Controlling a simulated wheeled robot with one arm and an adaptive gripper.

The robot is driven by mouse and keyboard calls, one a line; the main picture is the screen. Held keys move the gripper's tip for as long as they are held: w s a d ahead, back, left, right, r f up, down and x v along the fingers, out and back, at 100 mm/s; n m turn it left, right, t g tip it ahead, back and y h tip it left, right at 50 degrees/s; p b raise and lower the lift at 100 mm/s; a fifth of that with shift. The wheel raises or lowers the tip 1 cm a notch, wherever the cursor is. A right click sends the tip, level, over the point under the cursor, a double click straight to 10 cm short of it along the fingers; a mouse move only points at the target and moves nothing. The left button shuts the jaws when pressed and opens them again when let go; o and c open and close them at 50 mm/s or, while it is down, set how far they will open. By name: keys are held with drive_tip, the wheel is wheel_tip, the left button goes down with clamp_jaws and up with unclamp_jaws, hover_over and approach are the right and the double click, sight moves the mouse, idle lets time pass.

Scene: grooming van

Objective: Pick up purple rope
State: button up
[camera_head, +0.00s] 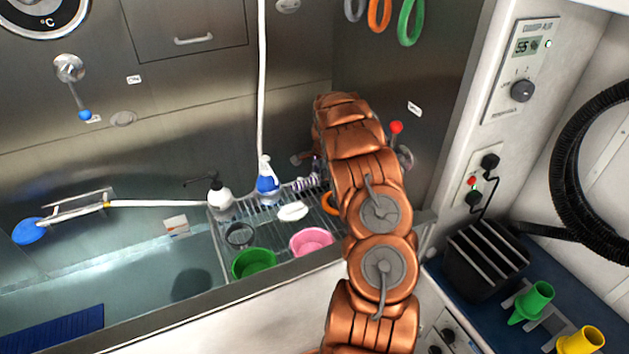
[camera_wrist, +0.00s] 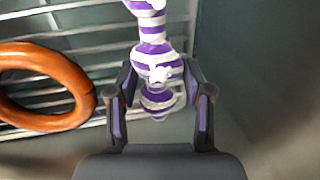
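The purple rope (camera_wrist: 155,55) is striped purple and white with knots. In the wrist view it runs from the top edge down between my fingers. In the head view a short part of the rope (camera_head: 306,183) shows on the wire rack, left of my arm. My gripper (camera_wrist: 160,85) is open, with one finger on each side of the rope's lower knot. Gaps show between the rope and the lower finger pads; whether the fingertips touch it I cannot tell. My arm hides most of the gripper in the head view.
An orange ring (camera_wrist: 75,75) lies on the rack left of my gripper. The wire rack (camera_head: 215,245) also holds a blue-and-white spray bottle (camera_head: 267,182), a white pump bottle (camera_head: 220,197), a white item (camera_head: 292,212), a pink bowl (camera_head: 311,241) and a green bowl (camera_head: 253,263).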

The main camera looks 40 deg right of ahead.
drive_tip(key=c, duration=0.8)
